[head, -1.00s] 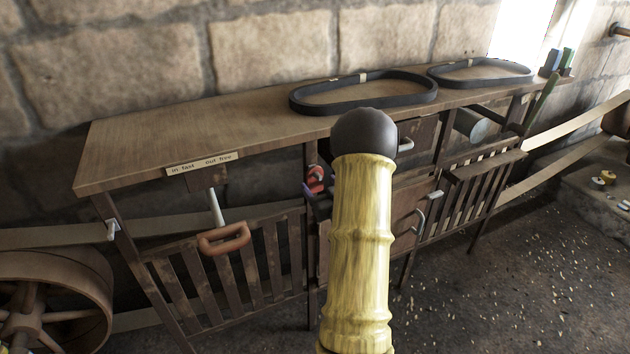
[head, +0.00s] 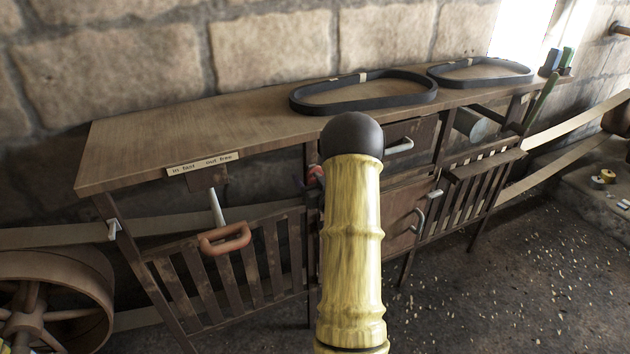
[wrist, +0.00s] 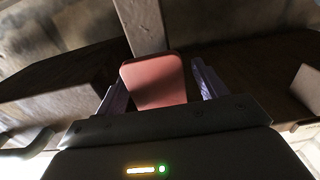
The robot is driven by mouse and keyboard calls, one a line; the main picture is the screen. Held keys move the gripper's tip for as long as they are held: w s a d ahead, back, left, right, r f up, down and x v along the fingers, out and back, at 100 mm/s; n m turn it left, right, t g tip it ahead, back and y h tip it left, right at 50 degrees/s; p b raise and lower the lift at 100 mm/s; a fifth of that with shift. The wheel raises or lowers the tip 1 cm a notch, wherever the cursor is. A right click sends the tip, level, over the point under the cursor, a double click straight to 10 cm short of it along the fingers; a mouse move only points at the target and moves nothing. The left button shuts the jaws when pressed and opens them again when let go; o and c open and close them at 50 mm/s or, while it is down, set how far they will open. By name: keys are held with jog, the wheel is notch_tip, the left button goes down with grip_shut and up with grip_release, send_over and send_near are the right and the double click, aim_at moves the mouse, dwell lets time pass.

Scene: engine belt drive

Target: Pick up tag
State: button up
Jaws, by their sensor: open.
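A red tag (wrist: 154,84) with rounded corners shows in the wrist view, hanging in front of a wooden post. My gripper (wrist: 158,78) is open, with one purple finger on each side of the tag. A gap shows between the tag and the right finger; contact on the left side is hard to tell. In the head view only a small red part of the tag (head: 317,174) shows beside the bench's middle post. My yellow arm with its dark round joint hides the rest of it and my gripper there.
A wooden bench (head: 140,145) runs along the stone wall, with two black belts (head: 362,107) on top. Below its edge are a lever with an orange-brown handle (head: 224,240), slatted panels, and drawers with metal handles (head: 400,146). A large wheel (head: 50,300) stands at left.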

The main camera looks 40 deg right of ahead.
jog(key=c, duration=1.1)
jog(key=shift+o, duration=0.2)
jog(key=b+v, duration=0.2)
jog(key=v, duration=1.6)
jog(key=shift+r, duration=0.3)
jog(key=shift+f, duration=0.1)
